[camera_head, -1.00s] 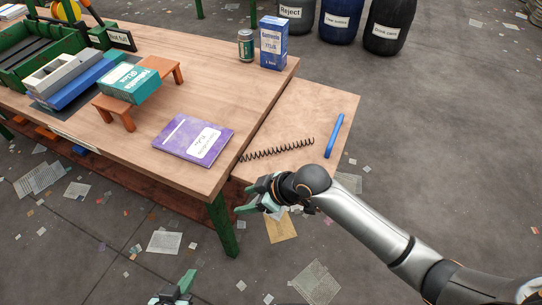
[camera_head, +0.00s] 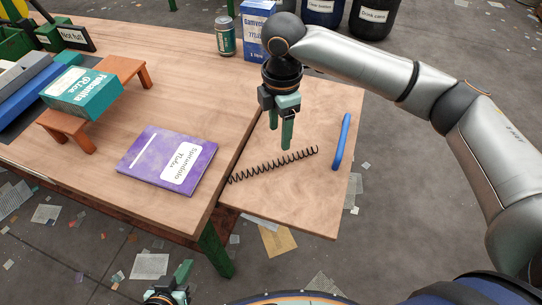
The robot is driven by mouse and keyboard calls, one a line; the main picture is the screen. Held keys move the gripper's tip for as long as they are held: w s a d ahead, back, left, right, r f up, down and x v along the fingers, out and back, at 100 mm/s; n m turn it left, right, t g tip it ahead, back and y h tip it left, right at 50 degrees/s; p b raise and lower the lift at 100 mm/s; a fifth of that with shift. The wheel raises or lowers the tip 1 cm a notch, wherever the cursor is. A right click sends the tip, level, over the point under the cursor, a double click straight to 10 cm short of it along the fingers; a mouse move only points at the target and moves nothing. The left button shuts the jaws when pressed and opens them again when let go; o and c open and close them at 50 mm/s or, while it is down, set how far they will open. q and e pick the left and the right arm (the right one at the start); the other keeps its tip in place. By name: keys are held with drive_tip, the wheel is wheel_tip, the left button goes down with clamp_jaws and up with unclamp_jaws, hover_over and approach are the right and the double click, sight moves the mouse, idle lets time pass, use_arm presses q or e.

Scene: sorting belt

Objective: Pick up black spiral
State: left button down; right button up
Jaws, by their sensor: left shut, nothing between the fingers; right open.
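The black spiral (camera_head: 266,166) lies on the lower side table (camera_head: 300,205), its left end at the edge of the main table. My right gripper (camera_head: 280,138) points down above the spiral, fingers apart and empty. I cannot tell exactly how far above it the fingertips are. My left gripper (camera_head: 183,283) is at the bottom edge, well away from the spiral, shut and only partly in view.
A blue bar (camera_head: 342,141) lies to the right of the spiral. A purple booklet (camera_head: 168,158) is on the main table (camera_head: 170,100) to the left. A green can (camera_head: 225,36) and a blue carton (camera_head: 254,22) stand behind. A teal box (camera_head: 80,93) rests on a brown stand (camera_head: 66,132).

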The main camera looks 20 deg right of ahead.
hover_over(275, 161)
drive_tip(key=f, duration=0.3)
drive_tip(key=f+b, duration=0.1)
drive_tip(key=f, duration=0.1)
drive_tip(key=shift+s+d, duration=0.35)
drive_tip(key=shift+s, duration=0.05)
drive_tip(key=f, duration=0.1)
drive_tip(key=f+b, duration=0.1)
drive_tip(key=f, duration=0.3)
drive_tip(key=shift+w+a+f, duration=0.25)
drive_tip(key=shift+w+a, duration=0.1)
drive_tip(key=shift+f+b, duration=0.25)
drive_tip(key=shift+b, duration=0.05)
clamp_jaws()
